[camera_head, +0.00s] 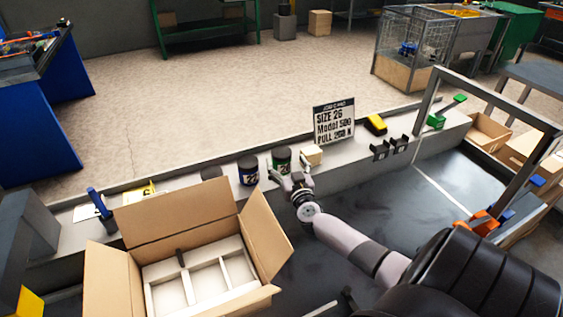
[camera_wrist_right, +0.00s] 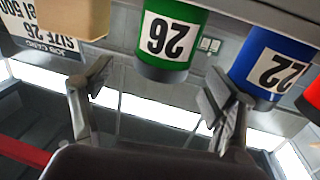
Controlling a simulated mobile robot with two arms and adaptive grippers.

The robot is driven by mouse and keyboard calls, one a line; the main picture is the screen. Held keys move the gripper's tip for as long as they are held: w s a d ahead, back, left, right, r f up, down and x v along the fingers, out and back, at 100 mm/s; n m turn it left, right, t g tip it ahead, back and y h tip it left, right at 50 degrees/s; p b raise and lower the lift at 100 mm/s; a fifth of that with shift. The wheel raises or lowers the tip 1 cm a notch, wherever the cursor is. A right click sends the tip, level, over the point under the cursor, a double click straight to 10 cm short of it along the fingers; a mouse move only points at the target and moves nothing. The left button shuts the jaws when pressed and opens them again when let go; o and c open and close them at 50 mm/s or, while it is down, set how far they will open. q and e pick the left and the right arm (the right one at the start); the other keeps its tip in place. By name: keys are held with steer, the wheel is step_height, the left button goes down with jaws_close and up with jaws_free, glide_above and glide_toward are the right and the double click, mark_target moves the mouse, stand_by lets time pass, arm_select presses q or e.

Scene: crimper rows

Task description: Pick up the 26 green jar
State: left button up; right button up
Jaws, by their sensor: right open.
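The green jar (camera_head: 281,155) with a white "26" label stands on the grey ledge, right of a blue jar (camera_head: 248,171) labelled 22. My right gripper (camera_head: 292,183) is on the near side of the green jar, and its fingers partly cover the jar's lower part in the head view. In the right wrist view the green jar (camera_wrist_right: 175,35) appears upside down, ahead of and between the two spread fingers (camera_wrist_right: 156,80). The gripper is open and empty, with the jar not gripped. My left gripper is not in view.
A tan block (camera_head: 312,155) stands close right of the green jar, before a "SIZE 26" job card (camera_head: 334,122). A red item (camera_wrist_right: 312,95) shows beyond the blue jar. An open cardboard box (camera_head: 160,216) with white dividers sits at front left.

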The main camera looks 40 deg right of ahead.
mark_target(281, 153)
steer(key=b+x, duration=0.1)
steer(key=x, duration=0.3)
steer(key=shift+w+f+b, duration=0.2)
steer(key=shift+w+b, duration=0.05)
steer(key=shift+b, duration=0.15)
steer(key=shift+w+d, duration=0.15)
steer(key=shift+w, duration=0.2)
steer(key=shift+r, duration=0.1)
steer(key=shift+c, duration=0.6)
steer(key=c, duration=1.7)
steer(key=shift+r, duration=0.1)
steer(key=shift+c, duration=0.3)
